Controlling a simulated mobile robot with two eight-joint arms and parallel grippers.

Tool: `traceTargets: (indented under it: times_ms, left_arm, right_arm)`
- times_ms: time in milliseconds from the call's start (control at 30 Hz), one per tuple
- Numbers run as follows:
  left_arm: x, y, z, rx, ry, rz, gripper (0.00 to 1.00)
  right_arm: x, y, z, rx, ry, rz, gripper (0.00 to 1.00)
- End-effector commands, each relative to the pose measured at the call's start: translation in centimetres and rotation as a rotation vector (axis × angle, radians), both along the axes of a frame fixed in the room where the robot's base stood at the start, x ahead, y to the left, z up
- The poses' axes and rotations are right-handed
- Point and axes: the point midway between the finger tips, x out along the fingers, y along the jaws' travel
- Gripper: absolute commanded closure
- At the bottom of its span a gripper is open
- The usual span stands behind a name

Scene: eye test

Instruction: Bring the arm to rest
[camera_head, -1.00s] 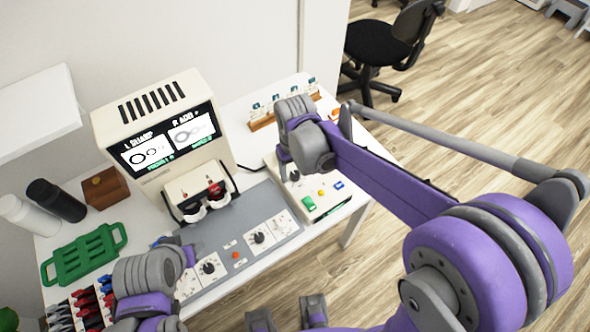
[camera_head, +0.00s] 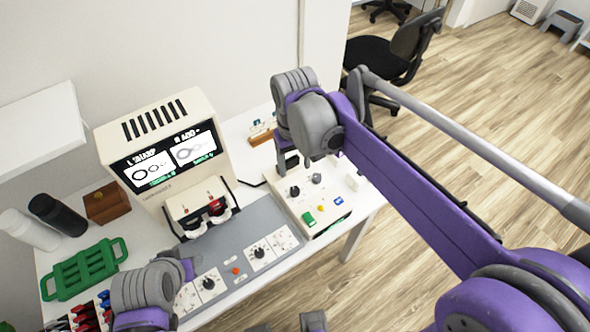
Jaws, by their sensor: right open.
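My right arm, purple and grey, reaches in from the right. Its right gripper (camera_head: 292,162) points down above the back of the cream control box (camera_head: 318,228). The gripper is open, with nothing seen between its fingers, and it looks clear of the box. My left gripper (camera_head: 180,264) is at the lower left, over the front of the grey panel (camera_head: 225,243). The left wrist hides most of it, so its opening does not show.
A cream eye-test machine (camera_head: 160,130) with a lit screen stands at the back. A green rack (camera_head: 84,269), brown wooden box (camera_head: 106,202), and black (camera_head: 58,214) and white (camera_head: 30,230) bottles are at left. A black chair (camera_head: 385,62) stands beyond the table.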

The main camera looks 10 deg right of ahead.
Motion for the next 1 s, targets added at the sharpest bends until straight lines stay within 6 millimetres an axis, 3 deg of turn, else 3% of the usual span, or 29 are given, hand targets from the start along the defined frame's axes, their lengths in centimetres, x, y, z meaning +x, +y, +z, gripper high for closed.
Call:
traceTargets:
  times_ms: [633, 767, 1000]
  left_arm:
    - [0.0, 0.0, 0.1, 0.000, 0.000, 0.000, 0.50]
    - [0.1, 0.0, 0.3, 0.000, -0.001, 0.000, 0.50]
    - [0.2, 0.0, 0.9, 0.000, -0.005, 0.000, 0.50]
  right_arm:
    - [-0.5, -0.3, 0.2, 0.002, -0.014, -0.006, 0.36]
    - [-2.7, -1.7, 0.0, 0.012, -0.076, -0.032, 0.36]
    - [-9.4, -5.2, -2.1, 0.035, -0.282, -0.111, 0.36]
